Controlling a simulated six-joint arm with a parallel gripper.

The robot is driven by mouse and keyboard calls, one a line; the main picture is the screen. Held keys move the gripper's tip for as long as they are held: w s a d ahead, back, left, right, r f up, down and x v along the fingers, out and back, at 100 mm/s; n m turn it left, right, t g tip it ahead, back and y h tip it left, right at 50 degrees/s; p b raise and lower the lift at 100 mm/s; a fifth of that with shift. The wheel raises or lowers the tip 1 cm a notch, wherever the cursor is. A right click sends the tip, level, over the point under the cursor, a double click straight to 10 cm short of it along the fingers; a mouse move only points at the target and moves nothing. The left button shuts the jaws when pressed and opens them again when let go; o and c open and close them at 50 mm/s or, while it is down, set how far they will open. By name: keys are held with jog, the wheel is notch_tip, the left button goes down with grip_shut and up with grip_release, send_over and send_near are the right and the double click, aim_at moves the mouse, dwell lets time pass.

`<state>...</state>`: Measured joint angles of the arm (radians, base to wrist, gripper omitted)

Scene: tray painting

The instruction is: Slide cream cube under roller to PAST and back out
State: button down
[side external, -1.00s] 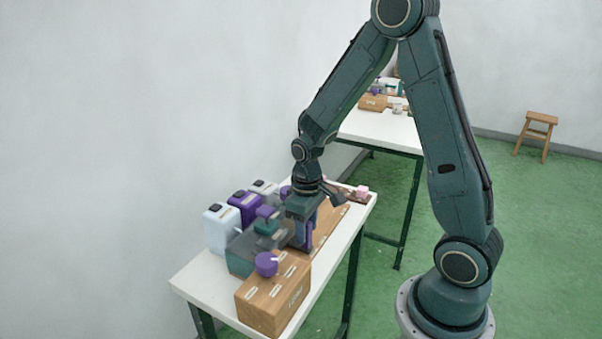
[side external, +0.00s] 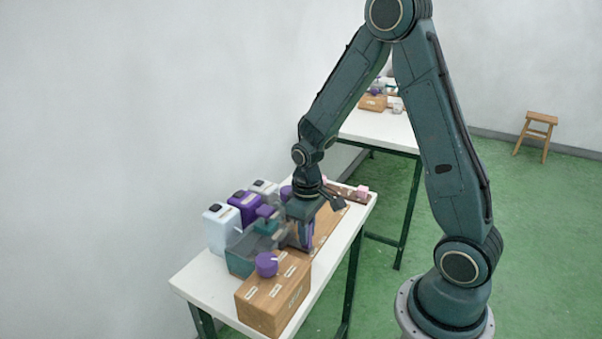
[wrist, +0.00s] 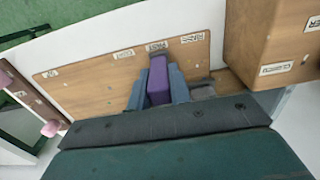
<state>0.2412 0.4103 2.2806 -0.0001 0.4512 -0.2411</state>
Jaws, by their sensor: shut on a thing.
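My gripper (wrist: 158,72) is shut on a purple upright block (wrist: 158,85), which shows between its two blue-grey fingers in the wrist view. In the side view my gripper (side external: 306,240) is low over a wooden board (side external: 329,228), beside a teal tray (side external: 241,263). A grey piece (wrist: 202,91) lies right of the fingers. I cannot make out the cream cube or the roller; my gripper hides part of the area.
A wooden box (side external: 272,294) with a purple knob (side external: 266,264) stands at the table's near end. White (side external: 221,230) and purple (side external: 243,207) containers line the wall side. A pink block (side external: 362,191) sits at the far end. The white tabletop (side external: 205,281) is bare at the near left.

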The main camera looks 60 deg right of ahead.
jog(key=d, duration=1.9)
jog(key=shift+d+r, duration=0.1)
jog(key=shift+d, duration=0.3)
jog(key=c, duration=1.4)
grip_release()
jog(key=shift+o, duration=0.6)
notch_tip(320, 180, up, 14)
